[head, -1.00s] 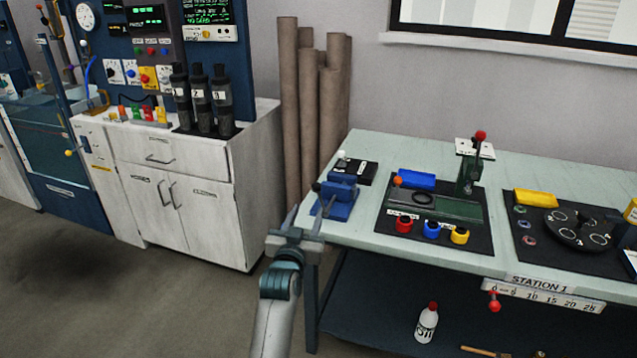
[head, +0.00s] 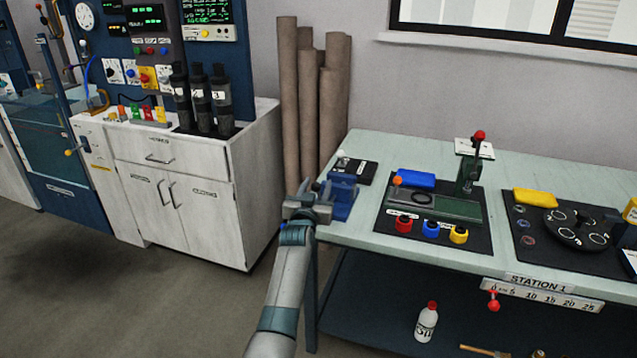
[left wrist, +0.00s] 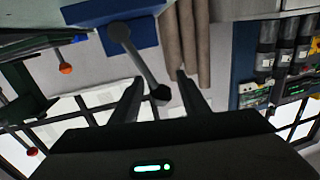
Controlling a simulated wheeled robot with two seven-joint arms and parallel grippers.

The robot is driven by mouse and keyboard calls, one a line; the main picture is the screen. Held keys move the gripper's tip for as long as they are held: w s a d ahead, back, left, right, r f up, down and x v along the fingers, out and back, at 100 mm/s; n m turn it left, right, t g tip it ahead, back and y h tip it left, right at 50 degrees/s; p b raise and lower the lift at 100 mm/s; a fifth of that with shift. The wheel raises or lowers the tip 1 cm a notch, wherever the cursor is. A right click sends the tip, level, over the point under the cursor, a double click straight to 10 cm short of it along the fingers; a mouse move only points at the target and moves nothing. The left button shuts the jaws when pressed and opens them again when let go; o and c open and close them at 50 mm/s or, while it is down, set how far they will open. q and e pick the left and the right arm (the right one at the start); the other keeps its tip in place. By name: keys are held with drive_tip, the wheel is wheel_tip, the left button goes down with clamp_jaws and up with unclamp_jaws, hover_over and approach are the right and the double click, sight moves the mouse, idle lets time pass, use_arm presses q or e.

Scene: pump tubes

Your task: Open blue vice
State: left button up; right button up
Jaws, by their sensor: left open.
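The blue vice (head: 343,205) sits at the left end of the pale green workbench, partly covered by my gripper in the head view. It also shows in the left wrist view (left wrist: 88,12), where the picture is upside down. There its grey handle bar (left wrist: 138,58) slants toward my gripper and ends in a dark ball (left wrist: 160,92). My left gripper (head: 316,186) is open just left of the vice. In the left wrist view its two fingers (left wrist: 160,92) appear on either side of the ball. I cannot tell whether they touch it. My right gripper is not in view.
On the workbench (head: 400,147), a black mat (head: 389,235) right of the vice holds a green press (head: 450,205) and several coloured caps. Brown tubes (head: 290,110) stand behind the bench's left end. A white cabinet (head: 225,215) stands to the left.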

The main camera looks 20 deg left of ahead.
use_arm(q)
drive_tip(key=shift+w+a, duration=0.1)
drive_tip(key=shift+w, duration=0.75)
drive_tip(key=shift+w+a, duration=0.1)
drive_tip(key=shift+w, duration=0.35)
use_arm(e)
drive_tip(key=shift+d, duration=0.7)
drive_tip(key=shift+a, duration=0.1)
